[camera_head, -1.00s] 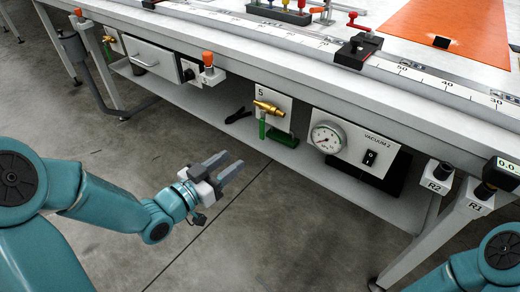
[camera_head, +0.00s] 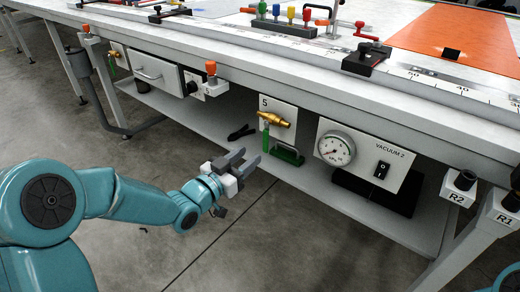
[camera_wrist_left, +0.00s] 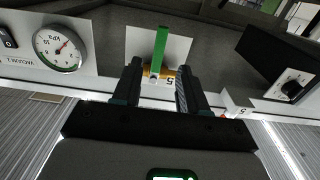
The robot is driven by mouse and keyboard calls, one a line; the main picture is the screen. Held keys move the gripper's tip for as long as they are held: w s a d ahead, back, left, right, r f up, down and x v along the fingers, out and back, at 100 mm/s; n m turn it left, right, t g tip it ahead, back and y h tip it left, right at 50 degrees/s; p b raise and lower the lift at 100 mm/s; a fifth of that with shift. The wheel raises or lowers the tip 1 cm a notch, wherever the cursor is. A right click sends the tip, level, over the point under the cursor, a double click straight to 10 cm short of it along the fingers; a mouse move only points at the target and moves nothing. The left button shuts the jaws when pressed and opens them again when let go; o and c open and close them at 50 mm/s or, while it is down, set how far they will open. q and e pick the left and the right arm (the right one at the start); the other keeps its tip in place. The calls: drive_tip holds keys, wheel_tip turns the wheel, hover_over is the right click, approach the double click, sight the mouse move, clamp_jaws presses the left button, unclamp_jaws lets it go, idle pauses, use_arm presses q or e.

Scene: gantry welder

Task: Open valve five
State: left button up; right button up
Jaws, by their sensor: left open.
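Valve five (camera_head: 276,121) is a brass valve on a white plate marked 5, under the table's front edge. Its green handle (camera_head: 265,138) hangs straight down in the head view. In the left wrist view the picture is upside down, and the green handle (camera_wrist_left: 160,48) points up from the brass body. My left gripper (camera_head: 246,161) is open and empty, below and a little left of the valve, with its fingers pointing toward it. In the left wrist view the valve shows between the fingertips (camera_wrist_left: 158,70), apparently beyond them. My right gripper is out of view.
A vacuum gauge panel (camera_head: 384,148) with a black switch is right of the valve. A green tray-like part (camera_head: 288,154) and a black tool (camera_head: 241,133) are on the lower shelf (camera_head: 200,118). A drawer (camera_head: 153,74) and an orange-topped knob (camera_head: 211,68) are left.

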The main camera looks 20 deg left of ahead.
sight(265, 144)
use_arm(q)
drive_tip(key=x, duration=0.6)
drive_tip(key=shift+b, duration=0.3)
clamp_jaws()
